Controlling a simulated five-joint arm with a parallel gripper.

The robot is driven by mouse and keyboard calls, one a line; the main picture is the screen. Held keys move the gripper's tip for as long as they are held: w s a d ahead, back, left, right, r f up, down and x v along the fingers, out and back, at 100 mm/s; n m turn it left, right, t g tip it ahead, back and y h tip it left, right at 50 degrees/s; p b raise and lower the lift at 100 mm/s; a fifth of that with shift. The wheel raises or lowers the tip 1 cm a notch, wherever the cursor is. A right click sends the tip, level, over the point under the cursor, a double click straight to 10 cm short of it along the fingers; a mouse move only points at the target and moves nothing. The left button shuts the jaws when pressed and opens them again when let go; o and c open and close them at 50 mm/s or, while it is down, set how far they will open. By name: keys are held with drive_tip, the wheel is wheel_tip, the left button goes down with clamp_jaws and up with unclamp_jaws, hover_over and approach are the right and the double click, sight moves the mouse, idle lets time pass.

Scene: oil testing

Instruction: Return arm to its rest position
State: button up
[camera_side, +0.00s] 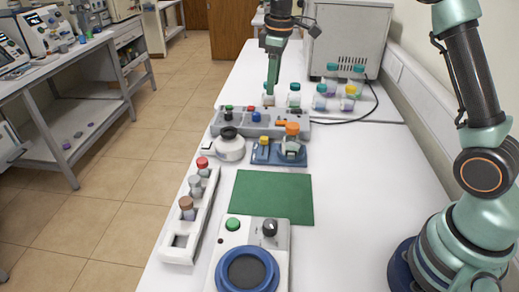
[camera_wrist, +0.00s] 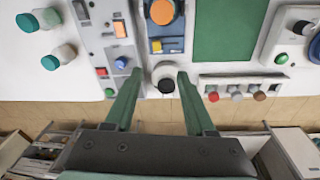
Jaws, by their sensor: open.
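My gripper (camera_side: 271,92) hangs from the top of the side view, fingers pointing down, above the far part of the white bench (camera_side: 370,175). It shows beside the capped bottles and above the back of the grey button panel (camera_side: 215,124). In the wrist view my gripper (camera_wrist: 160,75) has its two green fingers spread apart with nothing held between them. The white round device with a black knob (camera_wrist: 164,77) appears between the fingertips there, below them; it also stands on the bench in the side view (camera_side: 230,148). My arm's base is at the right.
Several capped bottles (camera_side: 331,78) stand at the back by a grey box (camera_side: 349,42). A blue fixture (camera_side: 263,154), a green mat (camera_side: 271,197), a white rack (camera_side: 181,243) of capped vials and a blue-ringed device (camera_side: 247,272) occupy the bench. The bench right of the mat is clear.

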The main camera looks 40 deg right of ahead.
drive_tip(key=s+a+r+m+t, duration=0.1)
drive_tip(key=s+r+m, duration=0.15)
drive_tip(key=s, duration=0.35)
drive_tip(key=s+r+m+t, duration=0.1)
drive_tip(key=s+r, duration=0.3)
drive_tip(key=s, duration=0.2)
drive_tip(key=s+f+m+t, duration=0.2)
drive_tip(key=s+f+m, duration=0.1)
drive_tip(key=s, duration=0.7)
drive_tip(key=shift+s+a+f+m, duration=0.25)
drive_tip(key=shift+s+a+m, duration=0.1)
drive_tip(key=shift+a, duration=0.1)
